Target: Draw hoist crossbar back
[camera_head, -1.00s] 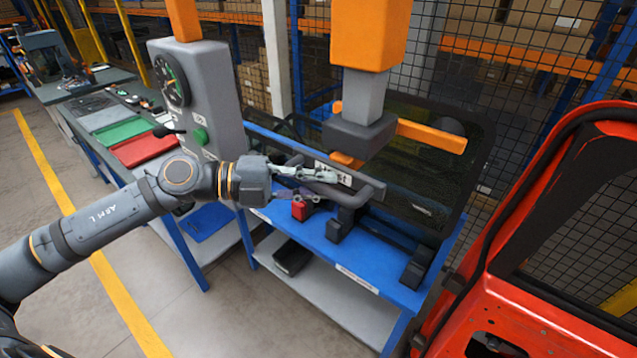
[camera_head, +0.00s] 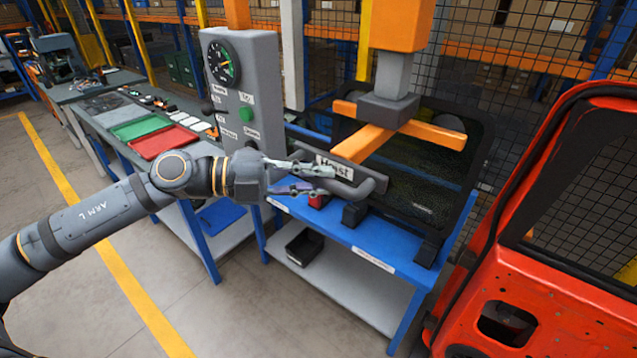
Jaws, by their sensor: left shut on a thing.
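The hoist hangs at upper centre as an orange column (camera_head: 402,25) with a dark grey block (camera_head: 388,108) and orange arms (camera_head: 435,134) below it. One arm reaches towards me to a grey crossbar (camera_head: 322,164) labelled "Hoist", with a dark curved handle (camera_head: 366,190). My left gripper (camera_head: 312,180) comes in from the left and is shut on the handle at the crossbar's left part. The fingers partly hide the handle there. My right gripper is out of view.
A gauge panel (camera_head: 262,75) stands behind my left arm. A blue bench (camera_head: 350,236) holds a dark window pane (camera_head: 425,165) and black blocks. A red door (camera_head: 560,250) stands close at right. Grey floor is clear at lower left.

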